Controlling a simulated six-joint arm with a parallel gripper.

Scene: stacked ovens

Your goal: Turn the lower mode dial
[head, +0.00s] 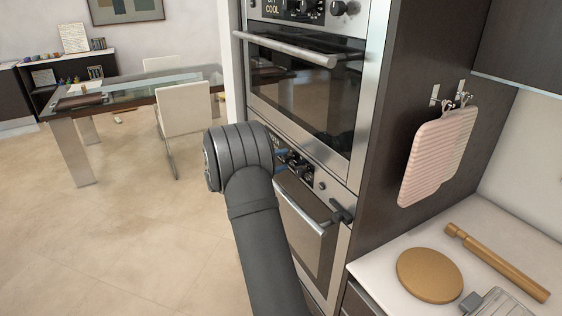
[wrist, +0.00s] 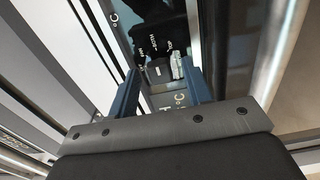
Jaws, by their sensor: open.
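The lower oven's control panel (head: 319,181) is in the head view, with dark dials (head: 298,165) on it, partly hidden by my arm. My gripper (head: 281,154) is at the left part of this panel; only a bit of a blue finger shows past my wrist. In the wrist view, my gripper (wrist: 160,68) is open, its two blue fingers pointing at the panel. A dark dial (wrist: 158,40) with white marks near it lies just beyond the fingertips, with a small grey-white piece between them. I cannot tell whether the fingers touch it, or which dial is the mode dial.
The lower oven door handle (head: 303,208) runs just below the panel. The upper oven (head: 305,100) with its long handle (head: 290,48) stands above. At right, a counter (head: 375,252) holds a round board (head: 429,275) and rolling pin (head: 497,262). Open floor lies left.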

